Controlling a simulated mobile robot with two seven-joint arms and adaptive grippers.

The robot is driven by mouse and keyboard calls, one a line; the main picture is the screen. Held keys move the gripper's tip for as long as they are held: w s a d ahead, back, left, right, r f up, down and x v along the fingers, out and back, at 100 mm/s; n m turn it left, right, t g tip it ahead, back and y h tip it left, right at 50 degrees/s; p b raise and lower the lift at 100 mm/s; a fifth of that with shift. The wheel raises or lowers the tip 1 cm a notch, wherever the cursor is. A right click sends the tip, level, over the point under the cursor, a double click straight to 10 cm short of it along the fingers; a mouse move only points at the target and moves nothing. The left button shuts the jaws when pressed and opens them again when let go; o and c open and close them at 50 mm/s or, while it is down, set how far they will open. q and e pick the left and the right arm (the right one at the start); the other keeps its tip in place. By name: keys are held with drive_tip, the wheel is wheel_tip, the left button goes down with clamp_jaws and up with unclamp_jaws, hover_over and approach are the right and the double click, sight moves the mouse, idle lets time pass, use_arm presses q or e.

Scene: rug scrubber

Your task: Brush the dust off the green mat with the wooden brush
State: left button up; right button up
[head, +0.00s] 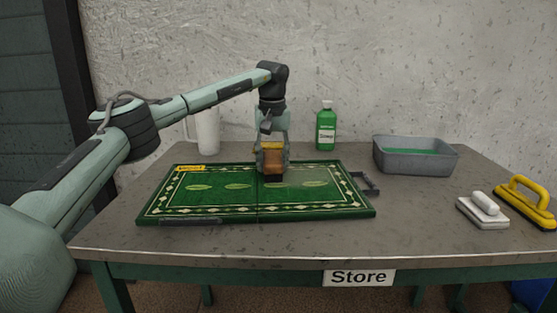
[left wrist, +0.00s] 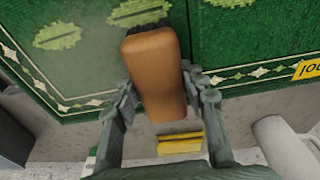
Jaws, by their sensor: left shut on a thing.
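The green mat (head: 215,205) with a pale patterned border and light oval motifs lies flat on the table. My left gripper (head: 272,146) is above the mat's far middle part, pointing down. It is shut on the wooden brush (head: 273,161), whose dark lower side is at or just above the mat; I cannot tell if it touches. In the left wrist view the brush (left wrist: 154,75) shows as a brown wooden block between the fingers (left wrist: 158,95), over the mat (left wrist: 220,45). A faint greyish haze on the mat near the brush may be dust. My right gripper is not in view.
On the grey table (head: 420,215) stand a white jug (head: 207,132), a green bottle (head: 326,128) and a grey basin (head: 415,157) with green contents. A white scrubber (head: 483,210) and a yellow-handled brush (head: 526,203) lie at the right. A wall stands behind.

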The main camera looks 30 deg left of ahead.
sight(318, 172)
use_arm(q)
drive_tip(key=shift+s+a+f+p, duration=0.1)
drive_tip(key=shift+s+a+p, duration=0.05)
drive_tip(key=shift+s+a, duration=0.65)
drive_tip(key=shift+s+a+f+p, duration=0.15)
drive_tip(key=shift+s+a, duration=0.4)
drive_tip(key=shift+a, duration=0.45)
drive_tip(key=shift+w+d+r, duration=0.1)
drive_tip(key=shift+w+d, duration=1.2)
drive_tip(key=shift+d, duration=0.45)
drive_tip(key=shift+w+d+r, duration=0.1)
drive_tip(key=shift+w+d, duration=1.25)
drive_tip(key=shift+d, duration=0.45)
drive_tip(key=shift+w+d, duration=1.3)
drive_tip(key=shift+d, duration=0.45)
drive_tip(key=shift+w+d+f, duration=0.1)
drive_tip(key=shift+w+d, duration=0.5)
drive_tip(key=shift+d, duration=0.2)
drive_tip(key=shift+w+d+f, duration=0.1)
drive_tip(key=shift+w+d, duration=0.45)
drive_tip(key=shift+d, duration=0.2)
wheel_tip(318, 172, up, 3)
drive_tip(key=shift+w+r, duration=0.15)
drive_tip(key=shift+r, duration=0.7)
drive_tip(key=shift+a, duration=0.15)
